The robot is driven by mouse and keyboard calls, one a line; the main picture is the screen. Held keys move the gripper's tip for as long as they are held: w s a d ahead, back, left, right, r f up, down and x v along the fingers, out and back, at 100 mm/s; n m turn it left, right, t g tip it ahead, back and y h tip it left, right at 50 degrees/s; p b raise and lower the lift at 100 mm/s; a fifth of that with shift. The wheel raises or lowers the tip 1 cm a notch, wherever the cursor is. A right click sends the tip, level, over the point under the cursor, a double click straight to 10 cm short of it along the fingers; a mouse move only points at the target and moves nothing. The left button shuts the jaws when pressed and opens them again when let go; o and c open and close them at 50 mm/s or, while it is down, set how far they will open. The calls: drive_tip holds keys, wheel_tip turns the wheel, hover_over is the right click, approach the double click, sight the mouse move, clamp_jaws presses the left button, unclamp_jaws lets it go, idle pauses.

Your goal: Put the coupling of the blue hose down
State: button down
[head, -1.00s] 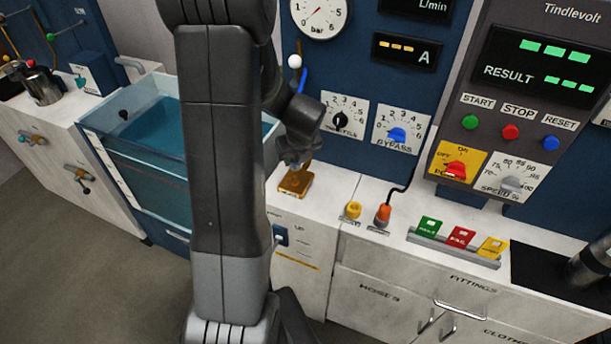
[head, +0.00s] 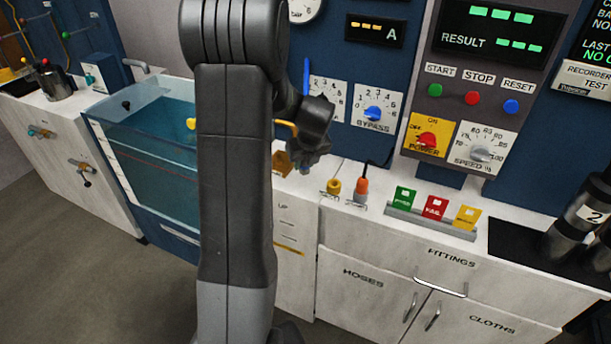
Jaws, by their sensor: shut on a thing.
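My gripper (head: 322,172) is small and dark at the end of my arm, just above the white counter and near the yellow fitting (head: 333,187). It is shut on the coupling of the blue hose, which is mostly hidden by the gripper. A short stretch of blue hose (head: 306,82) shows above my wrist. The orange fitting (head: 361,188) stands just right of the yellow one. A brass-coloured block (head: 282,163) sits left of the gripper, partly behind my arm. I cannot tell whether the coupling touches the counter.
My upright arm link blocks the middle left. A water tank (head: 112,165) stands left of it. A rack (head: 432,225) with green, red and yellow cards stands to the right. The bypass knob (head: 375,113) is on the panel behind the gripper. Dark cylinders (head: 575,222) stand far right.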

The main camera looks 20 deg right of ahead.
sight(306, 167)
drive_tip(key=shift+f, duration=1.95)
drive_tip(key=shift+f, duration=0.15)
drive_tip(key=c, duration=1.1)
unclamp_jaws()
drive_tip(key=shift+s+r, duration=0.15)
drive_tip(key=shift+r, duration=0.35)
drive_tip(key=v, duration=1.1)
drive_tip(key=shift+s, duration=0.15)
